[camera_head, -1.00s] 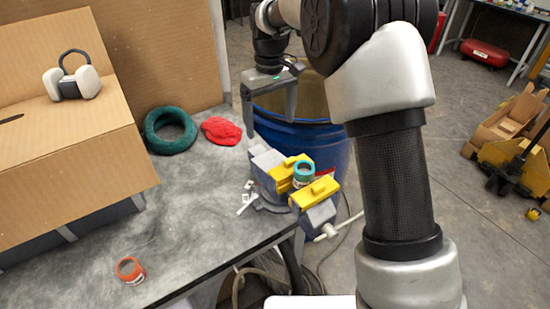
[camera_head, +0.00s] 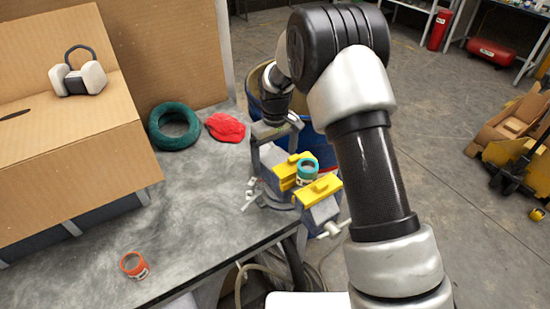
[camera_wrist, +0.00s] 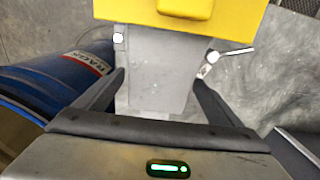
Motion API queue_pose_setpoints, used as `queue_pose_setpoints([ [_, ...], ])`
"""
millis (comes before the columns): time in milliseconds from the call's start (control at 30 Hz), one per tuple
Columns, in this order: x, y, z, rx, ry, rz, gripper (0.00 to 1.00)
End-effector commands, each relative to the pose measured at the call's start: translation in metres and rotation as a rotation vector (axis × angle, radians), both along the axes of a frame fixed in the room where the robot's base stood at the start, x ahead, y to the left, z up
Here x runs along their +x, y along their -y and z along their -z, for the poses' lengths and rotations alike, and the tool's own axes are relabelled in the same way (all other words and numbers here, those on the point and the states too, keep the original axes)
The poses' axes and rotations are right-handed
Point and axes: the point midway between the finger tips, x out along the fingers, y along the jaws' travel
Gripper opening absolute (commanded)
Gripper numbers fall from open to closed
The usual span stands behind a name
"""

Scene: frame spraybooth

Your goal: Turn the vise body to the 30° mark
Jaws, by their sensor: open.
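The vise has a grey body (camera_head: 273,184) and two yellow jaw covers (camera_head: 320,191). It is mounted near the right corner of the grey workbench (camera_head: 185,240). A teal-rimmed ring (camera_head: 308,171) sits between the jaw covers. My gripper (camera_head: 270,160) is down at the vise's rear end. In the wrist view, my open gripper (camera_wrist: 160,78) has a finger on each side of the grey vise body (camera_wrist: 155,85), with the yellow cover (camera_wrist: 205,14) ahead. I cannot tell whether the fingers touch it. The 30° mark cannot be read; small white tags lie beside the base.
A blue drum (camera_wrist: 50,75) stands close behind the vise. A cardboard box (camera_head: 75,140) fills the left. The bench middle is clear.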

Motion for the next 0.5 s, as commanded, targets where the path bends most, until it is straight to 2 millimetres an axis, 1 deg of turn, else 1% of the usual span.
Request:
queue_pose_setpoints([
  [167,0.0000,0.0000,-0.0001,0.000,0.000,0.000,0.89],
  [200,0.0000,0.0000,-0.0001,0.000,0.000,0.000,0.82],
  [267,0.0000,0.0000,-0.0002,0.000,0.000,0.000,0.72],
  [500,0.0000,0.0000,-0.0005,0.000,0.000,0.000,0.32],
])
